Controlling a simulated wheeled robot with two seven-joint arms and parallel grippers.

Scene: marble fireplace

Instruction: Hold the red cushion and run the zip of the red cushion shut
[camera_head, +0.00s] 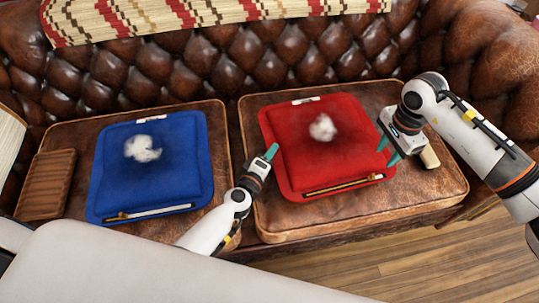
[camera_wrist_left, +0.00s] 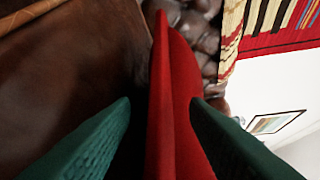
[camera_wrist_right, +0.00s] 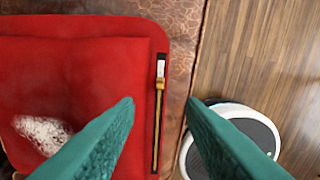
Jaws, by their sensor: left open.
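The red cushion (camera_head: 288,135) lies flat on the right leather seat, with white fluff (camera_head: 322,127) on it. Its zip (camera_head: 343,186) runs along the front edge. In the right wrist view, the gold slider (camera_wrist_right: 160,83) sits near one end, with a short white stretch beyond it and gold teeth behind. My left gripper (camera_head: 271,152) is open at the cushion's left side; the red edge (camera_wrist_left: 172,110) shows between its fingers, contact unclear. My right gripper (camera_head: 388,153) is open and empty by the cushion's right edge, apart from the slider.
A blue cushion (camera_head: 185,140) with its own zip (camera_head: 150,212) lies on the left seat. A brown ribbed block (camera_head: 47,185) is at far left. A pale wooden piece (camera_head: 430,157) lies beside my right gripper. The tufted sofa back (camera_head: 190,68) rises behind; wood floor (camera_head: 400,265) lies in front.

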